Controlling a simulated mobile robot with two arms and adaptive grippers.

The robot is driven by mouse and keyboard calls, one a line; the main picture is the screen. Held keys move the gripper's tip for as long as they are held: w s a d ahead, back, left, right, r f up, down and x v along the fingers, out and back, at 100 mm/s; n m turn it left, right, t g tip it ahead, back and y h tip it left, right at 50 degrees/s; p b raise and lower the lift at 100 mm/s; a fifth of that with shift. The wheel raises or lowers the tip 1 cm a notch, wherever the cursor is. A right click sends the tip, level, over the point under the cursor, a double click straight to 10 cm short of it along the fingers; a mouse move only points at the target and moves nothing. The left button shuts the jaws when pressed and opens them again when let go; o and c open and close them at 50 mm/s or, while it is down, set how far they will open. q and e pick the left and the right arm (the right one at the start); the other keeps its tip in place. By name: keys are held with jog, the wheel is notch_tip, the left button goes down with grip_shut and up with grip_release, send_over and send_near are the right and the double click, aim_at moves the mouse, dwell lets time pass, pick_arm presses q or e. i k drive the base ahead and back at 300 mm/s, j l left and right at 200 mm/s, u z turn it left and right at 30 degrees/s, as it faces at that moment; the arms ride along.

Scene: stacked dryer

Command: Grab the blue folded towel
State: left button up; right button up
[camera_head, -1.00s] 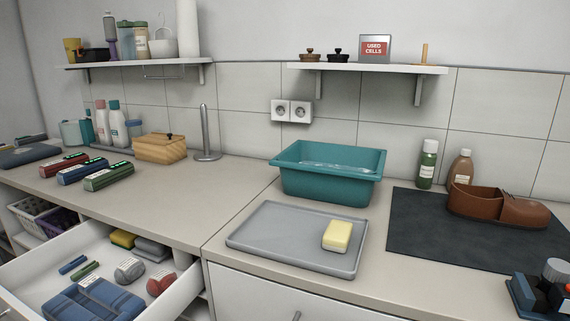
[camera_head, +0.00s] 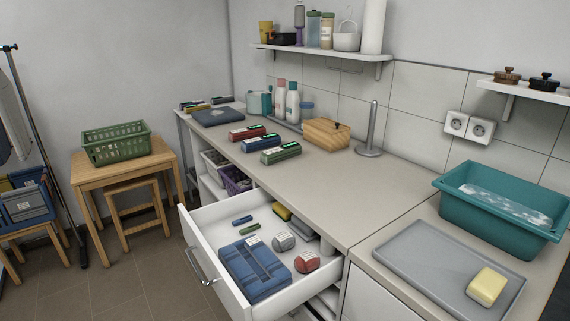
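A flat, dark blue folded cloth (camera_head: 218,117) that looks like the blue folded towel lies on the far left end of the counter, below the wall shelf. A lighter blue, bulky item (camera_head: 240,275) with grooves and a small label lies in the front of the open drawer; I cannot tell for sure what it is. Neither of my grippers is in view.
The white drawer (camera_head: 212,274) stands open, with several small items inside. Boxed devices (camera_head: 280,153) lie on the counter near the cloth. A teal basin (camera_head: 458,207) and a grey tray (camera_head: 420,262) stand at right. A green basket (camera_head: 117,145) sits on a wooden table at left.

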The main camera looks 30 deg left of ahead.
aim_at(258, 273)
jog(key=u, duration=1.6)
